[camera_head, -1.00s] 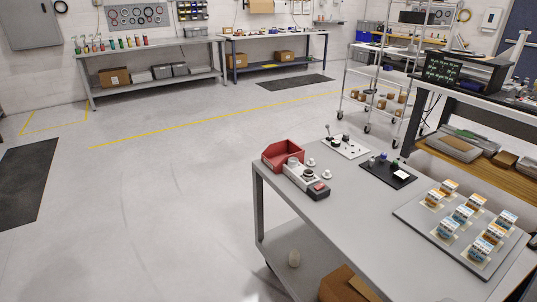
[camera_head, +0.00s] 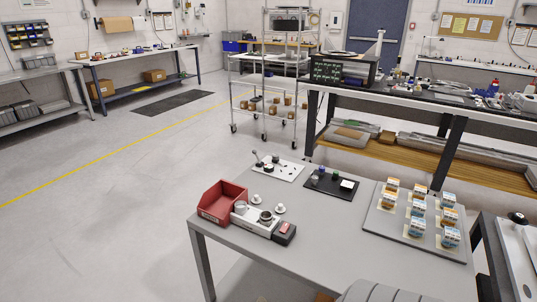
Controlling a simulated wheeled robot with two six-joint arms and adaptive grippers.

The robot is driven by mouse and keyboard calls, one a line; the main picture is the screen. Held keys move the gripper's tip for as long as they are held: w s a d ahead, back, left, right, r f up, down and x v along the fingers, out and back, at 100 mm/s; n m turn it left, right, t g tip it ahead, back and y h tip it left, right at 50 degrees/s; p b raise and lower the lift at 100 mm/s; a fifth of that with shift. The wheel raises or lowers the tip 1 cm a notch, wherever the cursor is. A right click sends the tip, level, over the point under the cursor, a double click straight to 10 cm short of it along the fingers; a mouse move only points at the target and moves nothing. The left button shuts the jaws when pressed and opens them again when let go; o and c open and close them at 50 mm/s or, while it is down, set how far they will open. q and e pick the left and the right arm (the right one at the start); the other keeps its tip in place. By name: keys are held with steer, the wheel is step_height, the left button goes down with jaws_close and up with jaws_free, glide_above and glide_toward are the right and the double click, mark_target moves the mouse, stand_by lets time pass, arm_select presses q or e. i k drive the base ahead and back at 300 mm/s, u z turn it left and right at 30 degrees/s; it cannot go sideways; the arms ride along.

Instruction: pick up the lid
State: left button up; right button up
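I cannot pick out a lid for certain. On the grey table (camera_head: 318,236) stands a red open bin (camera_head: 222,202). Beside it is a light grey fixture (camera_head: 258,222) with round parts on top and a red button at its right end. Two small white knob-like pieces (camera_head: 280,208) lie behind the fixture. A white plate (camera_head: 279,170) carries a lever and dark knobs. A black plate (camera_head: 331,184) carries small round parts and a white square. Neither of my grippers is in view.
A grey tray (camera_head: 372,217) with several small orange, white and blue boxes is on the table's right part. A white panel (camera_head: 517,262) with a black knob is at the right edge. Behind are a long black-topped bench (camera_head: 415,92) and a wheeled wire rack (camera_head: 265,78). The left floor is clear.

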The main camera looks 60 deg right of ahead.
mark_target(256, 200)
steer(key=z, duration=0.75)
steer(key=i, duration=0.7)
steer(key=z, duration=0.8)
